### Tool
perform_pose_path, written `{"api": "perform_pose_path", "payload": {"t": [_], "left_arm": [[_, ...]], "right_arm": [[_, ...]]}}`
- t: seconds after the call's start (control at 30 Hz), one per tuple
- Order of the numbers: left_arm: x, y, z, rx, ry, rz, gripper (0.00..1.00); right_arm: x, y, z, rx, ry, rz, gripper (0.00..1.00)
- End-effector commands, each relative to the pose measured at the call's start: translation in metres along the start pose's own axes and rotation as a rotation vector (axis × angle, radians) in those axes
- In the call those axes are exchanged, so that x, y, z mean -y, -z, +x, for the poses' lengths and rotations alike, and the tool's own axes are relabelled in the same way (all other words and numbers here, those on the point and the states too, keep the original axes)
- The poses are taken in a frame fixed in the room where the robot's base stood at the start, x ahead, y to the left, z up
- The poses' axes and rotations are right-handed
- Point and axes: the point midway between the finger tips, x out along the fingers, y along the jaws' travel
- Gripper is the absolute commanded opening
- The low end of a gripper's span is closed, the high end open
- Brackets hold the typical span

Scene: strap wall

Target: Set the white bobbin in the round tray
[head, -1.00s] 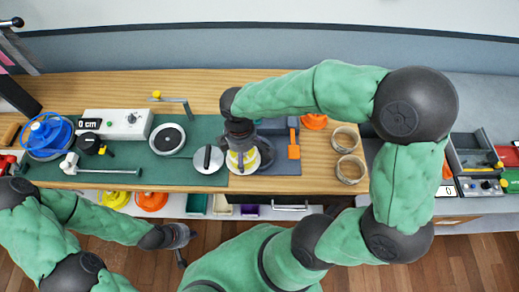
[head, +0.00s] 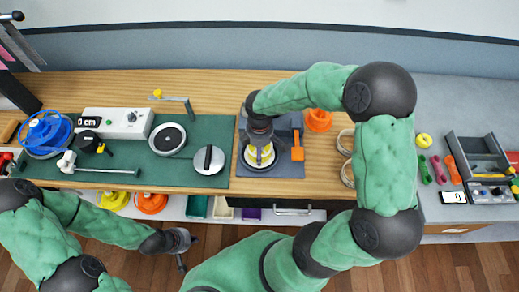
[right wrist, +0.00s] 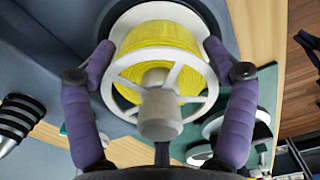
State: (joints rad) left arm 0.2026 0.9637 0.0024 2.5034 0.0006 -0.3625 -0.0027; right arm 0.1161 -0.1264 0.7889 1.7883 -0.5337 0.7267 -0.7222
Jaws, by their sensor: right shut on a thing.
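My right gripper (head: 260,143) is shut on the white bobbin (right wrist: 191,80), which is wound with yellow strap. In the right wrist view the purple fingers are on both sides of it, and its spoked white face and grey hub face the camera. In the head view the yellow winding shows below the gripper. I cannot tell whether the bobbin touches the tray. My left gripper (head: 184,247) hangs in front of the bench, away from the bobbin; its finger opening is unclear.
A silver round lid with a black handle (head: 208,159) is on the green mat (head: 215,130) at left. Two tan rings (head: 346,172) are at right, partly behind my arm.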

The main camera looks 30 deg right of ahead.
Motion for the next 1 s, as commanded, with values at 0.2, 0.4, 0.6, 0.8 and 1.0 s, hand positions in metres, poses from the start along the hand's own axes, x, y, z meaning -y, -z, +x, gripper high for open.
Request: {"api": "perform_pose_path", "payload": {"t": [0.2,0.4,0.6,0.8,1.0], "left_arm": [[0.000,0.000,0.001,0.000,0.000,0.000,0.00],[0.001,0.000,0.003,0.000,0.000,0.000,0.00],[0.001,0.000,0.002,0.000,0.000,0.000,0.00],[0.001,0.000,0.002,0.000,0.000,0.000,0.00],[-0.001,0.000,-0.003,0.000,0.000,0.000,0.00]], "right_arm": [[-0.001,0.000,0.002,-0.002,-0.003,0.001,0.48],[-0.001,0.000,0.006,-0.002,-0.003,0.001,0.48],[-0.001,0.000,0.005,-0.002,-0.002,0.001,1.00],[-0.001,0.000,0.005,-0.002,-0.002,0.001,1.00],[-0.001,0.000,-0.009,-0.002,-0.004,0.001,1.00]]}}
